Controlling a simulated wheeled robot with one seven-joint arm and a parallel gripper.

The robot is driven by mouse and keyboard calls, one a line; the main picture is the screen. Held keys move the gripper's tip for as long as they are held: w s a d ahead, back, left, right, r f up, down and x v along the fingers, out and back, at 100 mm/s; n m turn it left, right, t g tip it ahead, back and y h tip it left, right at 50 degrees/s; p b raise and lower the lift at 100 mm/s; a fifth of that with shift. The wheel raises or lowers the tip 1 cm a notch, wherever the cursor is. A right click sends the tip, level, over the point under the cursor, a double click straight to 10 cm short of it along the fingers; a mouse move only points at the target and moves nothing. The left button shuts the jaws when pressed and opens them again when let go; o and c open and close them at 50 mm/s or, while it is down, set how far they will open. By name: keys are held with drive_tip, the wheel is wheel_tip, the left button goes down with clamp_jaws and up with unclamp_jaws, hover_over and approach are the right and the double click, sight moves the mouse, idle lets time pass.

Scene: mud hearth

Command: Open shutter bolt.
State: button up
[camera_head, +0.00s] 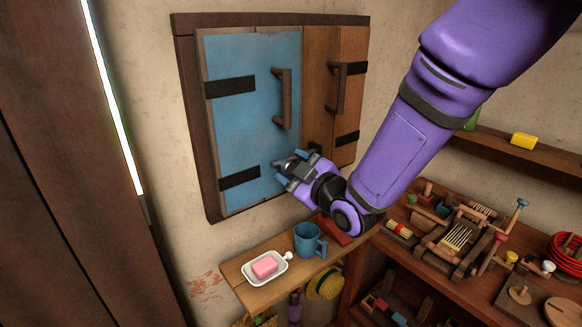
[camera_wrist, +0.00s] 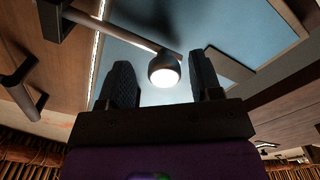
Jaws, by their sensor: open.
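The window shutter has a blue left leaf (camera_head: 250,115) and a brown right leaf (camera_head: 319,70), both closed in a dark wooden frame. In the wrist view a bolt with a round pale-lit knob (camera_wrist: 165,70) shows against the blue leaf. The knob appears between the two dark fingers of my gripper (camera_wrist: 162,72), with space on both sides. Contact cannot be told. In the head view my gripper (camera_head: 283,174) is open at the lower right of the blue leaf. It and my arm hide most of the bolt there.
Two upright handles (camera_head: 286,98) (camera_head: 338,88) stand out from the leaves above my gripper. Below is a small shelf (camera_head: 243,287) with a blue mug (camera_head: 308,240) and pink soap (camera_head: 265,267) in a white dish. A cluttered bench (camera_head: 395,250) is at right.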

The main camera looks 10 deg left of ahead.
drive_tip(key=v, duration=0.9)
drive_tip(key=shift+s+d, duration=0.15)
drive_tip(key=shift+d, duration=0.15)
drive_tip(key=w+d+r+m+h, duration=0.1)
drive_tip(key=d+r+m+h, duration=0.35)
drive_tip(key=d, duration=0.55)
drive_tip(key=d+r+m+h, duration=0.4)
drive_tip(key=d+h, duration=0.1)
drive_tip(key=d, duration=0.5)
drive_tip(key=s+d+r+m+g+h, duration=0.2)
drive_tip(key=s+d+m+g, duration=0.1)
drive_tip(key=s+d, duration=0.4)
drive_tip(key=s+d+r+m+g+h, duration=0.2)
drive_tip(key=s+d+m, duration=0.4)
drive_tip(key=s, duration=0.7)
drive_tip(key=shift+d+g, duration=0.7)
drive_tip(key=shift+g, duration=0.1)
